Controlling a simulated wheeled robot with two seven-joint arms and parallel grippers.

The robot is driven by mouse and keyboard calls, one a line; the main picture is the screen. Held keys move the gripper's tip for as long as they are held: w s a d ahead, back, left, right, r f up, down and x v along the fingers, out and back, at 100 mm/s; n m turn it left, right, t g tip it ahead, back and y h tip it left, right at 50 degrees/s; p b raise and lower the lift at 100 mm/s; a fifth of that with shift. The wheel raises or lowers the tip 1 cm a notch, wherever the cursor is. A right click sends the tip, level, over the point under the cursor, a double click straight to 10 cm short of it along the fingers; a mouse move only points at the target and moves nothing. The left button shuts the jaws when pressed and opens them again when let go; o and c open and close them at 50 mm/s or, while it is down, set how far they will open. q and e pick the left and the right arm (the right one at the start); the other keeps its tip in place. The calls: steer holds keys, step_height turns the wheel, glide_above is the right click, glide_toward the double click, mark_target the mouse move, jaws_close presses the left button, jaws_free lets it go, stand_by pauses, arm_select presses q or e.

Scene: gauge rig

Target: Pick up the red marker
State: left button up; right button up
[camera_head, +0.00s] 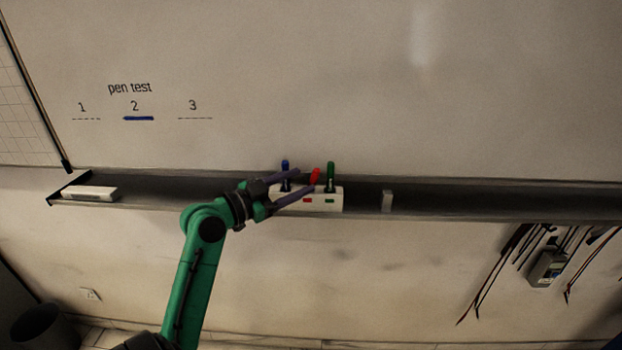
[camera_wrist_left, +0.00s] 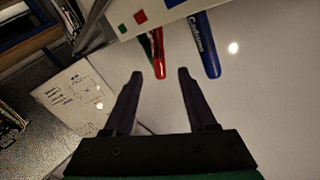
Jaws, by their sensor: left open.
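The red marker (camera_head: 315,175) stands tilted in a white holder (camera_head: 334,202) on the whiteboard's ledge, between a blue marker (camera_head: 285,165) and a green marker (camera_head: 331,170). My left gripper (camera_head: 306,180) reaches in from the left, with its open fingers at the holder, close to the red marker. In the left wrist view, the end of the red marker (camera_wrist_left: 158,55) shows in the gap between the two open fingertips (camera_wrist_left: 160,74). I cannot tell whether either finger touches it. The blue marker (camera_wrist_left: 205,45) is just outside the right-hand finger there. My right gripper is not in view.
The dark ledge (camera_head: 450,203) runs below the whiteboard (camera_head: 350,80). A white eraser-like block (camera_head: 90,193) lies at its left end, and a small grey block (camera_head: 387,201) stands right of the holder. Cables and a meter (camera_head: 547,267) hang at lower right.

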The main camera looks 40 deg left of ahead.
mark_target(312, 177)
arm_select(q)
steer(key=w+p, duration=0.1)
steer(key=w+r+p, duration=0.1)
steer(key=shift+w+d+r+p, duration=0.1)
steer(key=shift+w+d+p, duration=0.15)
steer(key=shift+d+p, duration=0.15)
steer(key=w, duration=0.1)
steer(key=w+p, duration=0.1)
steer(key=shift+w+d+f, duration=0.1)
steer(key=shift+w+f, duration=0.2)
steer(key=shift+f, duration=0.05)
steer(key=shift+w+f, duration=0.2)
steer(key=shift+f, duration=0.1)
steer(key=shift+s, duration=0.1)
jaws_close()
